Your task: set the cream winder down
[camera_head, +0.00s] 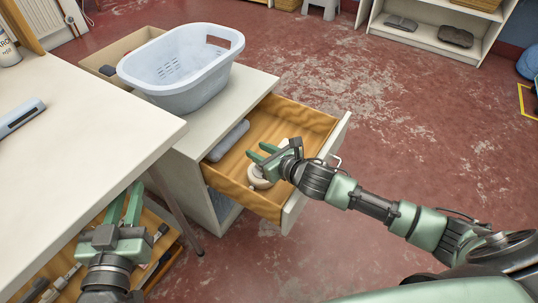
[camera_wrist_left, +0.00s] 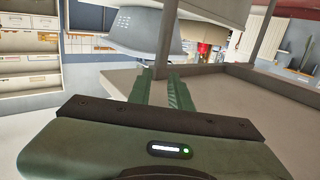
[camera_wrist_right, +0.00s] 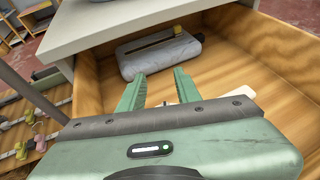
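The cream winder (camera_head: 259,181) lies in the open wooden drawer (camera_head: 318,123), partly hidden by my right gripper in the head view. My right gripper (camera_head: 259,152) is over the drawer, just above the winder, with its fingers apart. In the right wrist view the gap between the right fingers (camera_wrist_right: 160,88) shows only drawer wood, and a small cream part (camera_wrist_right: 238,91) shows beyond the right finger. I cannot tell whether the gripper touches the winder. My left gripper (camera_head: 124,203) is open and empty beside the white table, and its parted fingers show in the left wrist view (camera_wrist_left: 160,85).
A grey object (camera_wrist_right: 160,53) lies at the drawer's inner end. A pale blue laundry basket (camera_head: 184,68) stands on the cabinet top (camera_head: 243,91). The white table (camera_head: 85,125) fills the left. Open floor lies beyond the drawer.

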